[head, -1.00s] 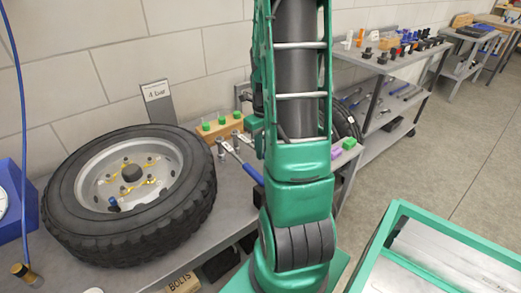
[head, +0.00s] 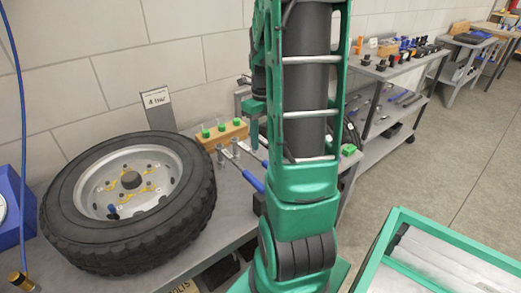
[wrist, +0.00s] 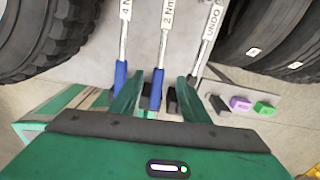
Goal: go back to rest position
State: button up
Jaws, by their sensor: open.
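My gripper (wrist: 158,95) is open and empty in the wrist view, with its two green fingers apart. Beyond the fingers lie several torque wrenches side by side on the bench. The middle wrench (wrist: 156,88) has a blue handle and a "2 N" label, and its handle shows in the gap between the fingers. I cannot tell the height between them. In the head view my green arm stands upright across the middle. A green part of the gripper end shows at its left edge; the rest is hidden behind the arm.
A wheel with a tyre (head: 75,220) lies on the grey bench at left. A wooden block (head: 222,137) with green-topped pieces stands behind the wrenches. Purple (wrist: 240,104) and green (wrist: 265,108) blocks lie right of the wrenches.

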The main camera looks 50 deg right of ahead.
jog(key=shift+r, duration=1.4)
jog(key=shift+a, duration=0.1)
jog(key=s+a+r+n, duration=0.2)
jog(key=s+a+n, duration=0.5)
jog(key=n, duration=0.8)
jog(key=s+a+r+n, duration=0.2)
jog(key=s+a+n, duration=0.5)
jog(key=n, duration=0.9)
jog(key=shift+a+n, duration=0.3)
jog(key=shift+a, duration=1)
jog(key=shift+w, duration=0.1)
jog(key=shift+w+f, duration=0.3)
jog(key=shift+w, duration=0.3)
